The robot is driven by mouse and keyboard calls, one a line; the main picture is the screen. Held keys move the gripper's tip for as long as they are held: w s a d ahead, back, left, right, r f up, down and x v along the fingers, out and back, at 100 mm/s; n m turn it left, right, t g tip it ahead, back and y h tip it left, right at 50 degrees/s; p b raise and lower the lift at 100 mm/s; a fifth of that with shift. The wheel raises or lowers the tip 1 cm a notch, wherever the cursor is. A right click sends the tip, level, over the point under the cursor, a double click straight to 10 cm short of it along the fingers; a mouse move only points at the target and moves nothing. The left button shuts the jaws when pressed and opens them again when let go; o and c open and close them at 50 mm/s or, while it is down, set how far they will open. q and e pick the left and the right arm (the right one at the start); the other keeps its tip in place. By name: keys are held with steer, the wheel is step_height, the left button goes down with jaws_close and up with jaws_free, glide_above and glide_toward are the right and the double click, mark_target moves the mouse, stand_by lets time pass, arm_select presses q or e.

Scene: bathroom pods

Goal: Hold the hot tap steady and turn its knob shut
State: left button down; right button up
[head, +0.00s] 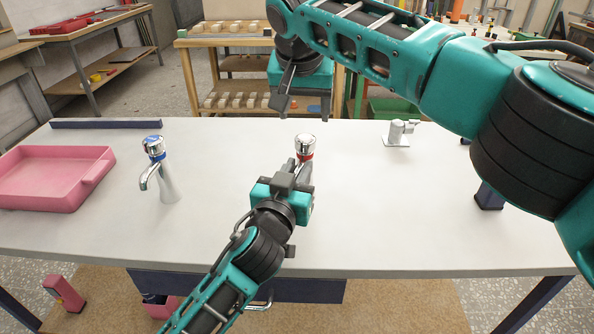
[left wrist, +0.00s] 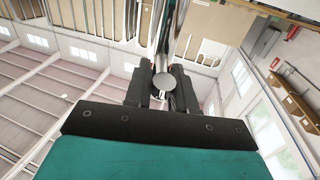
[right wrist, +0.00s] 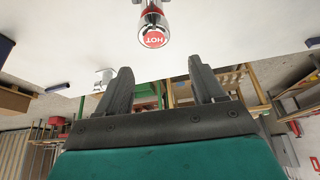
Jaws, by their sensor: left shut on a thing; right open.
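The hot tap (head: 304,146) stands upright on the white counter, chrome with a red band under its knob. In the right wrist view its knob top (right wrist: 154,39) reads HOT on red. My left gripper (head: 302,174) is shut on the tap's body below the knob; in the left wrist view its fingers (left wrist: 163,88) close on the chrome. The gripper hides the tap's lower part and spout. My right gripper (head: 297,108) is open and empty, above and behind the tap in the head view. In the right wrist view its fingers (right wrist: 160,90) are apart, clear of the knob.
A blue-banded chrome tap (head: 155,165) stands on the counter (head: 230,145) to the left, beside a pink tray (head: 50,185). A small white fixture (head: 397,133) stands at the back right. The counter between the hot tap and that fixture is clear.

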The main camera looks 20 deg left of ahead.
mark_target(305, 138)
steer(key=shift+d+r, duration=0.15)
steer(key=shift+r, duration=0.6)
steer(key=shift+f, duration=4.45)
steer(key=shift+w, duration=0.1)
steer(key=c, duration=0.8)
steer(key=o, duration=0.8)
steer(key=shift+r, duration=0.15)
steer(key=shift+r, duration=2.4)
